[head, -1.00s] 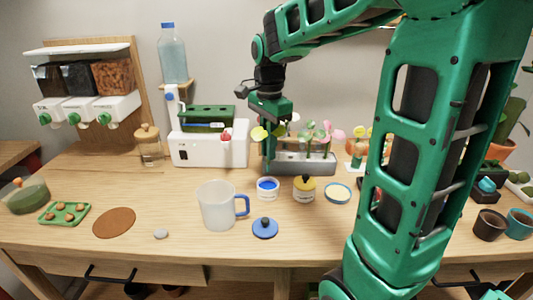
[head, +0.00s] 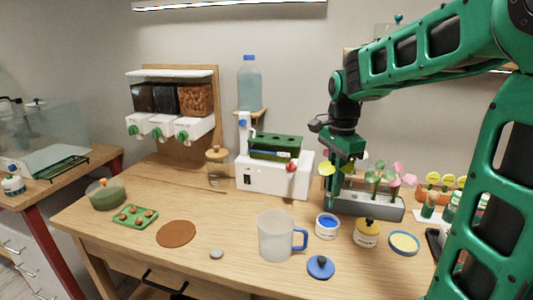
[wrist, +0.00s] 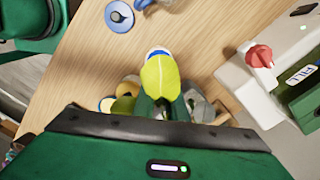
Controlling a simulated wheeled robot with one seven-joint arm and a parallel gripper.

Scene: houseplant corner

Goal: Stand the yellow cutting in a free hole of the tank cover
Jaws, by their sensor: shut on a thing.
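My gripper (head: 334,186) points down by the left end of the grey trough and is shut on the yellow cutting (head: 326,169). The cutting's leaf (wrist: 160,76) shows large in the wrist view at the fingertips; its stem's lower end is hidden. The green tank cover (head: 288,141) tops the white tank (head: 268,181), left of my gripper. The cover's edge (wrist: 308,108) shows at the right of the wrist view. Its holes are too small to make out.
The grey trough (head: 372,208) holds several pink and green cuttings. A red knob (head: 291,167) sits on the tank. A bottle (head: 249,85) stands behind it.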

